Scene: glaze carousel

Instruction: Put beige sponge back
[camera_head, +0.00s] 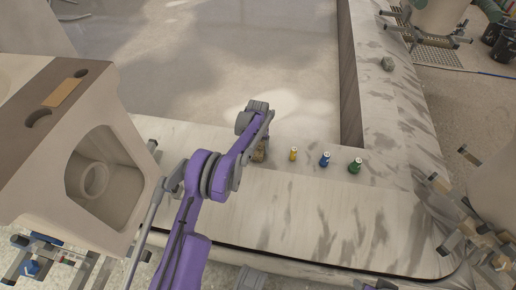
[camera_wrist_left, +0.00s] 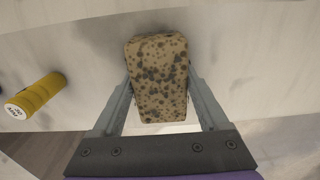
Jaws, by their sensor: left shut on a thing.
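The beige sponge (camera_wrist_left: 158,75), a block with dark brown spots, sits between the fingers of my left gripper (camera_wrist_left: 158,90) in the left wrist view. The fingers press on its two sides. In the head view my left gripper (camera_head: 258,143) is over the pale, streaked counter, left of the small cans. Only a small part of the sponge (camera_head: 259,154) shows there; my arm hides much of it. I cannot tell whether the sponge touches the counter.
A small grey block (camera_head: 388,63) lies on the counter's right arm. A large beige hollow form (camera_head: 110,175) stands at left.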

